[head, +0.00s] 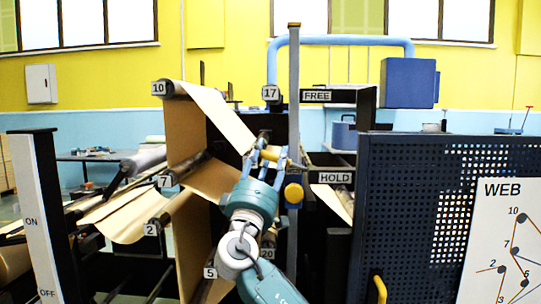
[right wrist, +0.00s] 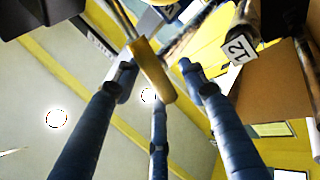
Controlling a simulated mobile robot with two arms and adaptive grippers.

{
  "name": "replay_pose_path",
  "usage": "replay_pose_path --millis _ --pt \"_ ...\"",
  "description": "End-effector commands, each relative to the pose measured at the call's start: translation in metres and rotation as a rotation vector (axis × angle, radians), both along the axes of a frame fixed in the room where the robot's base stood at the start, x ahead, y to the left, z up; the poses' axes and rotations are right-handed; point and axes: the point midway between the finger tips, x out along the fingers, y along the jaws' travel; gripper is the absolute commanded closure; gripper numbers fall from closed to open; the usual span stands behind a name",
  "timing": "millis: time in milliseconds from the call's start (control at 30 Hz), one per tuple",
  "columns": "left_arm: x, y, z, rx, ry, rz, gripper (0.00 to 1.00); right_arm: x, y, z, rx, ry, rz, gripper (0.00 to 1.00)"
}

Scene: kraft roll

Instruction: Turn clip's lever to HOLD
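The clip's lever has a yellow handle (head: 270,156), in the head view at the fingertips of my right gripper (head: 265,158). It sits between the FREE label (head: 317,96) above and the HOLD label (head: 335,178) below, nearer HOLD in height. In the right wrist view the yellow handle (right wrist: 152,72) lies between the spread blue fingertips of my right gripper (right wrist: 156,78), on a thin metal rod. The fingers look open around it; firm contact cannot be made out. My left gripper is not in view.
A grey upright post (head: 294,80) with a yellow knob (head: 293,193) stands right beside my right gripper. Brown kraft web (head: 186,135) runs over rollers to the left. A dark perforated panel (head: 410,215) closes off the right. A white ON/OFF panel (head: 38,220) stands far left.

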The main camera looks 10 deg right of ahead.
Motion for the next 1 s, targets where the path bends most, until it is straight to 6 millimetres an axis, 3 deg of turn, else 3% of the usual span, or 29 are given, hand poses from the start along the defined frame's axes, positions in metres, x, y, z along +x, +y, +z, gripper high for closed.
replay_pose_path --millis 367,800,1000 --pt "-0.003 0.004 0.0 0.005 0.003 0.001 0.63 -0.006 0.002 -0.001 0.003 -0.006 0.001 0.56" --pt "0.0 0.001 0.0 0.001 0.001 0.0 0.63 -0.068 0.038 -0.047 0.004 -0.003 0.004 0.56" --pt "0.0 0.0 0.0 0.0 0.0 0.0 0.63 -0.086 0.048 -0.059 0.001 -0.002 0.001 0.56"
